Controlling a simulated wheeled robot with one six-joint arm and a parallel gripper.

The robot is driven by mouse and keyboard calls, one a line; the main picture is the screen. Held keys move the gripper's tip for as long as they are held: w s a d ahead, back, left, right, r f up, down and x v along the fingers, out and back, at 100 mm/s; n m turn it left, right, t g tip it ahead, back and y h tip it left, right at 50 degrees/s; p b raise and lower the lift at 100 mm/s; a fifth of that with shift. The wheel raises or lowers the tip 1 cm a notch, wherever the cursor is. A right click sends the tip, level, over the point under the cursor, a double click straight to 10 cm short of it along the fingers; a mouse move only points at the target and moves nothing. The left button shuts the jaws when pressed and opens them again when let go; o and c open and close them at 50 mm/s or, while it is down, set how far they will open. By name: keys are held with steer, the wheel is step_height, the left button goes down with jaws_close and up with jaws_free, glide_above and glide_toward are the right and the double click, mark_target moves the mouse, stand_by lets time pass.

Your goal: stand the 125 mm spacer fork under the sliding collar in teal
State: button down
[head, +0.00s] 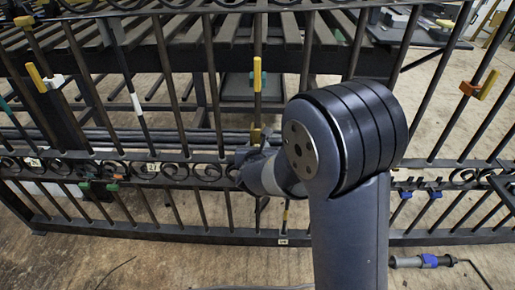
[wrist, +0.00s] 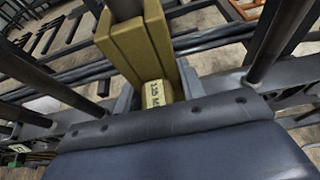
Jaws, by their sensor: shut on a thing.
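A yellow spacer fork (wrist: 155,50) with a printed label reading about "125" fills the middle of the wrist view. A bar runs down between its two prongs. My gripper (wrist: 152,100) is shut on the fork's lower end. In the head view my gripper (head: 256,148) is at the gate's scroll band, partly hidden by my arm, with the fork's yellow end (head: 256,135) just above it. Contact with a collar cannot be told.
The dark gate (head: 160,172) spans the view with upright bars close on both sides of my gripper. An orange collar (head: 468,88) sits on a right bar. A blue and grey tool (head: 428,261) lies on the floor at lower right. The floor at lower left is mostly clear.

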steer(key=shift+w, duration=0.15)
steer(key=c, duration=0.8)
jaws_free()
steer(key=shift+f, duration=0.15)
steer(key=p+v, duration=0.3)
steer(key=v, duration=0.7)
steer(key=shift+s, duration=0.35)
steer(key=shift+w, duration=0.1)
